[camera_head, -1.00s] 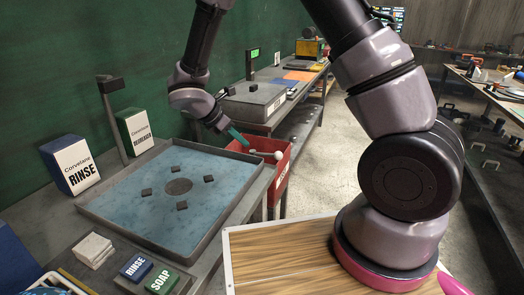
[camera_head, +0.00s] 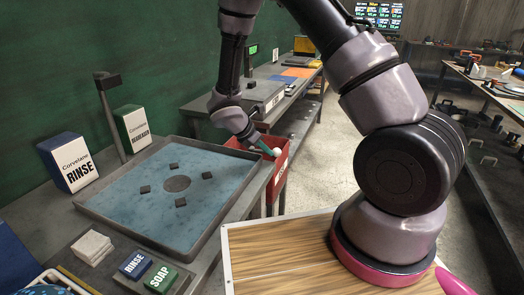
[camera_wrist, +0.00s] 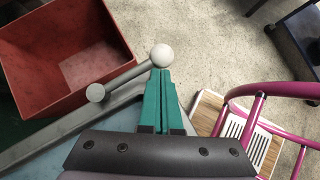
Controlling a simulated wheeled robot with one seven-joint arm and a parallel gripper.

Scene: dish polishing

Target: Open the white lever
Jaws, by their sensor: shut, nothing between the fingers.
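The white lever (camera_wrist: 128,73) is a pale rod with a large round knob at one end and a smaller rounded end at the other. In the wrist view it lies slantwise beside the sink rim, with the large knob right at my fingertips. In the head view only its white knob (camera_head: 277,152) shows clearly at the sink's right side; my gripper hides the rest. My gripper (camera_head: 267,149) has teal fingers, which are together and empty in the wrist view (camera_wrist: 161,73). The fingertips are at the knob; I cannot tell whether they touch it.
The sink basin (camera_head: 225,184) has a raised grey rim. A red bin (camera_head: 277,180) stands just beyond the lever, also large in the wrist view (camera_wrist: 62,50). Boxes (camera_head: 70,163) stand along the green wall. A wooden board (camera_head: 275,250) is in front.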

